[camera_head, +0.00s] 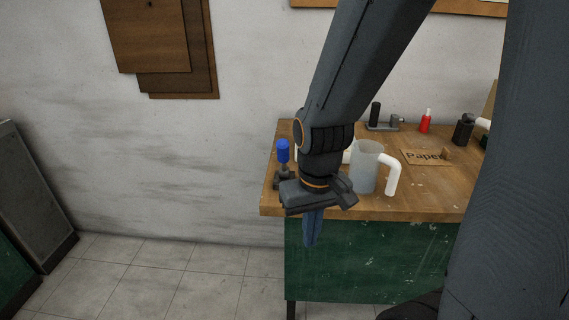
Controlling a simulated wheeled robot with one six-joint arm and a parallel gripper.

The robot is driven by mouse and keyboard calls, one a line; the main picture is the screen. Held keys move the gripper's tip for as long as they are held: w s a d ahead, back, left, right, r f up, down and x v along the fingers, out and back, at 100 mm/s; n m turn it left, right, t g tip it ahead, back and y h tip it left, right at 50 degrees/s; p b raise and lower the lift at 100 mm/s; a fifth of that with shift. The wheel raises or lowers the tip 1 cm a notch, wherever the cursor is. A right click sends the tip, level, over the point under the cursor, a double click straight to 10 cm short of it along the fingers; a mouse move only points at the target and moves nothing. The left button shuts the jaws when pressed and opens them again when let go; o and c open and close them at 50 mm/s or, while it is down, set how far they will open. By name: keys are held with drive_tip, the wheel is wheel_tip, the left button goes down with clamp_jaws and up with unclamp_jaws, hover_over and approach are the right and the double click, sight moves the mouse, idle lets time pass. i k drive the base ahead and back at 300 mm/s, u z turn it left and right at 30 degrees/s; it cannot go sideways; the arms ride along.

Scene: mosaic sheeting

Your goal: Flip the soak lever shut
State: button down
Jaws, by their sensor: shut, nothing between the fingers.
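A lever with an upright blue handle (283,152) stands on a small dark base near the left end of the wooden bench; it may be the soak lever, but no label shows. At the back is another upright black handle on a grey fixture (380,122). My gripper (311,230) points down just beyond the bench's front left edge, in front of and to the right of the blue handle. Its blue fingers are together and empty. They appear apart from the blue handle. My gripper hides part of the lever's base.
A translucent jug (366,165) with a white handle stands right of my gripper. A board marked "Paper" (425,157), a red bottle (425,121) and a black item (463,130) lie farther right. The bench (440,202) has a green front. Open floor lies left.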

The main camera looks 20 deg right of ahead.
sight(283, 144)
drive_tip(key=z, duration=1.15)
drive_tip(key=k, duration=0.35)
drive_tip(key=u, duration=1.05)
